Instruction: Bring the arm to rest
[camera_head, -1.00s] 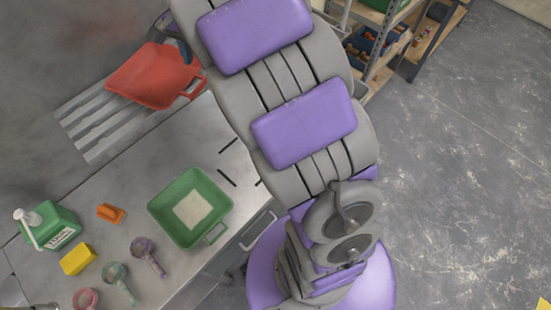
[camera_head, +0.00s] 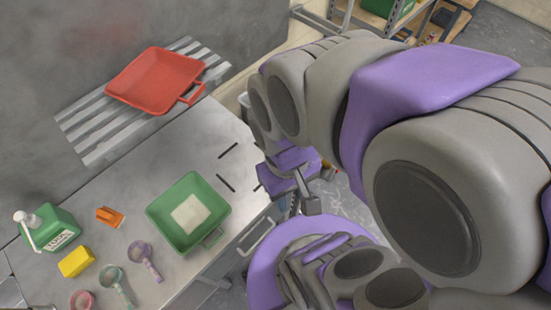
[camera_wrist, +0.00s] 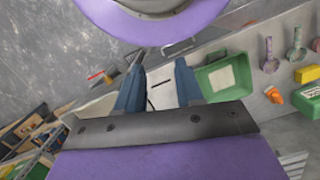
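My gripper shows in the wrist view (camera_wrist: 158,88) with its two blue fingers apart and nothing between them. In the head view my folded arm covers the right half and hides the fingers. A red tub (camera_head: 156,80) rests on the slatted rack at the counter's back. A green tub (camera_head: 188,212) with a pale patch inside sits on the counter's front part, left of my arm; it also shows in the wrist view (camera_wrist: 222,77). My gripper touches neither tub.
On the counter (camera_head: 120,215) are a green jug (camera_head: 52,228), a yellow sponge (camera_head: 76,262), an orange brush (camera_head: 109,216) and several scoops (camera_head: 145,262). Shelves (camera_head: 385,25) stand at the back right. Grey floor shows beyond my arm.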

